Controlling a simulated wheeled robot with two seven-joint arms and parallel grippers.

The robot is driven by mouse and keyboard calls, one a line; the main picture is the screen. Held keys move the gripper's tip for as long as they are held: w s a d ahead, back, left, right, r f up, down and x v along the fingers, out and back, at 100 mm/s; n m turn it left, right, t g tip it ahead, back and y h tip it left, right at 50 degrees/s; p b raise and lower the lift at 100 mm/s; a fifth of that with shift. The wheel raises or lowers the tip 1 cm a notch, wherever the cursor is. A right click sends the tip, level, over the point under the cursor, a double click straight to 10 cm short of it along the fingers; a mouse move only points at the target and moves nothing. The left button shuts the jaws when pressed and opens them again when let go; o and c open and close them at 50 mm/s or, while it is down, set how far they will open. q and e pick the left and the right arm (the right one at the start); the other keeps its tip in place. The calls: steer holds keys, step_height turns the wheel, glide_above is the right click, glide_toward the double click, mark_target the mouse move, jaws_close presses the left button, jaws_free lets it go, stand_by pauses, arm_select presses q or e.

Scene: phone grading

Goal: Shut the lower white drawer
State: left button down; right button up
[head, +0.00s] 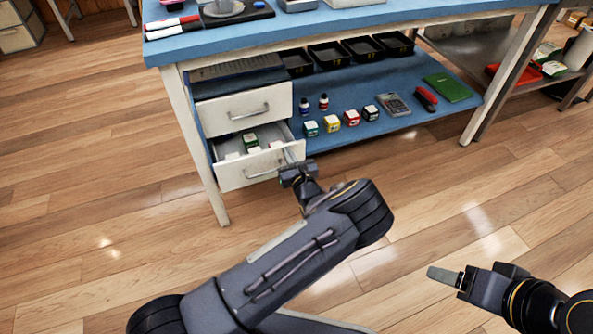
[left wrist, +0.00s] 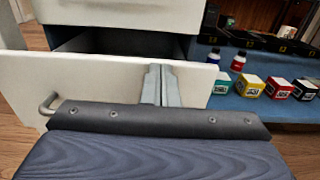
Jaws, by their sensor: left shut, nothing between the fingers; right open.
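The lower white drawer (head: 236,175) stands pulled out of the cabinet under the blue bench, with small boxes inside. My left gripper (head: 291,157) is shut and empty, at the right end of the drawer's front panel. In the left wrist view, the shut fingers (left wrist: 160,86) overlap the right part of the white front panel (left wrist: 95,75), with its handle (left wrist: 46,104) to their left. I cannot tell whether the fingertips touch the panel. My right gripper (head: 446,275) is open and empty over the floor at the lower right, far from the drawer.
The upper white drawer (head: 225,113) is directly above. On the blue shelf (head: 400,135) right of the drawers stand small bottles, several small boxes (head: 332,123), a calculator (head: 393,104) and a green book (head: 447,87). A bench leg (head: 205,180) is left of the drawer. The floor in front is clear.

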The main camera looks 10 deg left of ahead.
arm_select(q)
steer(key=b+x, duration=0.1)
steer(key=x, duration=0.7)
